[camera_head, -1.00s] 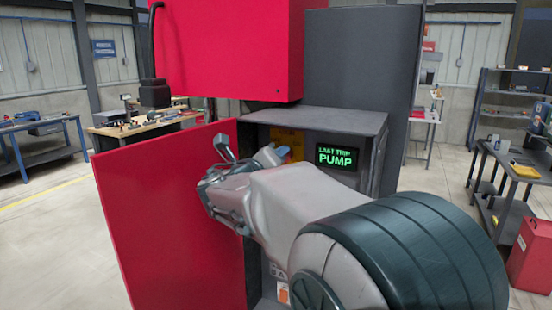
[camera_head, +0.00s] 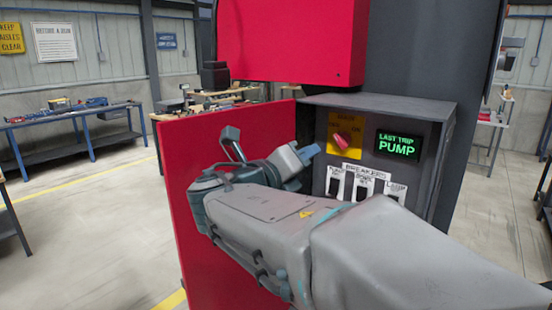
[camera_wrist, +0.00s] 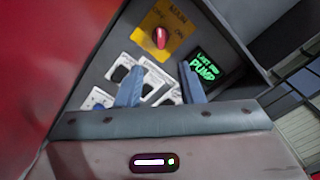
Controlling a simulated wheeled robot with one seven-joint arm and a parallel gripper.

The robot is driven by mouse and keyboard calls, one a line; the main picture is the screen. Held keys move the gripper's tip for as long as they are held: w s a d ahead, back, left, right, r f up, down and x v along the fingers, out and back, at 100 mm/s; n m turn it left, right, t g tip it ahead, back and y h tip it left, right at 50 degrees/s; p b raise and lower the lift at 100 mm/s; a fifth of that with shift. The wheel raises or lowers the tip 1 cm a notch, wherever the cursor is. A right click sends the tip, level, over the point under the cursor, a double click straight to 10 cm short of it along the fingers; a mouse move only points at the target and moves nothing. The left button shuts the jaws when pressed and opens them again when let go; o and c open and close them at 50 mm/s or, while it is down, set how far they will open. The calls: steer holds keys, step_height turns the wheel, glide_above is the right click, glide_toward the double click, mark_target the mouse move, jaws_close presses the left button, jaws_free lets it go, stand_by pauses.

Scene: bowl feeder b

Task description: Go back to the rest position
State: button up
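My gripper (camera_head: 270,148) hangs in front of the open cabinet, its fingers apart and nothing between them. In the wrist view the two blue fingers (camera_wrist: 161,86) stand apart over the breaker area. The control panel holds a red knob (camera_head: 341,142) on a yellow plate (camera_head: 353,125), also seen in the wrist view (camera_wrist: 160,38). A green display (camera_head: 398,146) reads "LAST TRIP PUMP". Below are white-labelled black breakers (camera_head: 362,187), partly hidden by my arm in the head view and by the fingers in the wrist view. I cannot tell whether the fingers touch the panel.
The red cabinet door (camera_head: 180,190) stands open to the left, close beside my gripper. A red box (camera_head: 290,40) overhangs the panel. The panel's grey housing (camera_head: 385,103) juts out. Workbenches (camera_head: 75,122) stand far behind at the left, with open floor before them.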

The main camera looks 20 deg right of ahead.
steer(key=s+d+f+m+g+y, duration=0.2)
steer(key=s+f+m+g+y, duration=0.1)
steer(key=s+f+m, duration=0.3)
steer(key=s+d+f+m+g+y, duration=0.2)
steer(key=s+f+m+g, duration=0.1)
steer(key=f+m, duration=0.6)
steer(key=s+a+f+m+y, duration=0.4)
steer(key=f+m, duration=0.1)
steer(key=m, duration=0.5)
steer(key=s+a+f+m+g+y, duration=0.1)
steer(key=s+a+f+m+y, duration=0.3)
steer(key=m, duration=0.5)
steer(key=shift+s+f+m+y, duration=0.4)
steer(key=shift+f+y, duration=0.2)
steer(key=shift+f, duration=0.15)
